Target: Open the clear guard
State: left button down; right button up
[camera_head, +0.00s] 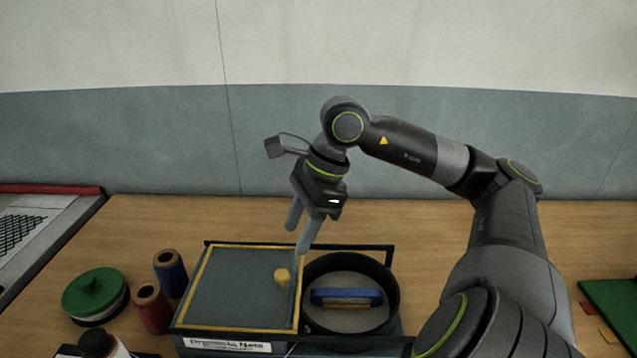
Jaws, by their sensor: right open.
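The clear guard (235,285) is a flat see-through panel with a yellow border. It lies over the left part of a dark framed box (392,268). A yellow knob (282,277) stands near its right edge. My right gripper (298,238) points down above the back right corner of the guard, behind the knob. Its two fingers are apart with nothing between them, and it does not hold the knob. My left gripper is out of view.
A round black pan (311,318) with a blue-backed brush (346,297) is uncovered at the box's right. Spools (171,272) and a green-lidded container (93,292) stand left. A green mat (615,303) lies far right. The table behind the box is clear.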

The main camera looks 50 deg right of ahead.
jog(key=b+v, duration=0.1)
jog(key=v, duration=0.8)
jog(key=shift+f, duration=0.1)
dwell(0.5)
